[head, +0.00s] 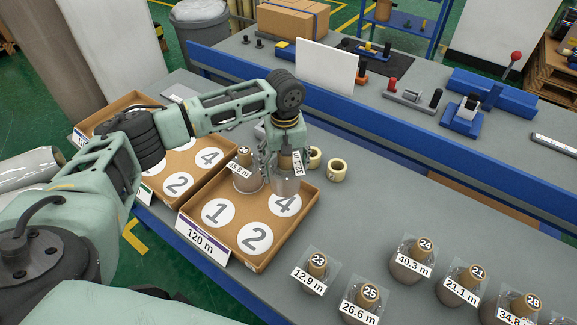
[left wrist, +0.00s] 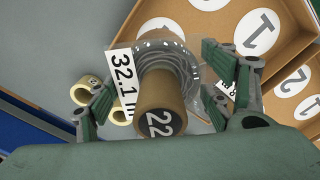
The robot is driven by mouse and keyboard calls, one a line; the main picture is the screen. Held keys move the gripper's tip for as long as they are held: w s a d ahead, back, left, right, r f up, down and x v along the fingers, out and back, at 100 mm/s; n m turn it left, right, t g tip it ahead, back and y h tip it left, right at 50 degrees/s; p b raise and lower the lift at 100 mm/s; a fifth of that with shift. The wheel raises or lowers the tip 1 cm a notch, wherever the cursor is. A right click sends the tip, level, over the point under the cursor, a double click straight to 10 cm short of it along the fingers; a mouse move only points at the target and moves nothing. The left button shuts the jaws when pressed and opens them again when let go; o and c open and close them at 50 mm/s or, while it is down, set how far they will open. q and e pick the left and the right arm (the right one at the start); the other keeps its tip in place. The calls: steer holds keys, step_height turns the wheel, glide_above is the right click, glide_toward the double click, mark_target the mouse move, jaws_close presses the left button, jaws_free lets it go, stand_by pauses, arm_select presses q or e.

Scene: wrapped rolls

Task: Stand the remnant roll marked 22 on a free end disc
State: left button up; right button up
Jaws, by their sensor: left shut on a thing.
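The remnant roll marked 22 (left wrist: 160,123), with a 32.1 m label, is gripped by its core between the fingers of my left gripper (head: 284,152). In the head view the roll (head: 285,187) hangs upright over the back right part of the 120 m tray (head: 262,267). Whether its base touches the tray cannot be told. White end discs 1 (head: 217,211), 2 (head: 255,238) and 4 (head: 286,204) show bare in this tray, disc 4 partly covered by the roll. Another wrapped roll (head: 247,178) stands in the back left corner. My right gripper is out of view.
A second numbered tray (head: 178,184) lies to the left. Two small cream rings (head: 337,170) lie beyond the tray's back right corner. Several wrapped rolls stand at the front right, including 23 (head: 317,268), 25 (head: 366,300) and 24 (head: 413,259). The bench between is clear.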

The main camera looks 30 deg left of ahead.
arm_select(q)
steer(key=shift+s+a+f+b, duration=0.1)
steer(key=shift+s+f+b, duration=0.15)
steer(key=shift+f+b, duration=0.65)
step_height(320, 180, down, 3)
steer(key=b, duration=0.4)
steer(key=shift+w, duration=0.1)
steer(key=shift+f, duration=0.55)
steer(key=shift+f+p, duration=0.35)
steer(key=shift+f, duration=0.6)
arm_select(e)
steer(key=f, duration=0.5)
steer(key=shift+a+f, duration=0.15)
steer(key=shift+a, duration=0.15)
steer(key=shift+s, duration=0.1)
arm_select(q)
steer(key=shift+f, duration=0.35)
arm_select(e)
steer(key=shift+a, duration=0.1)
arm_select(q)
steer(key=o, duration=1.4)
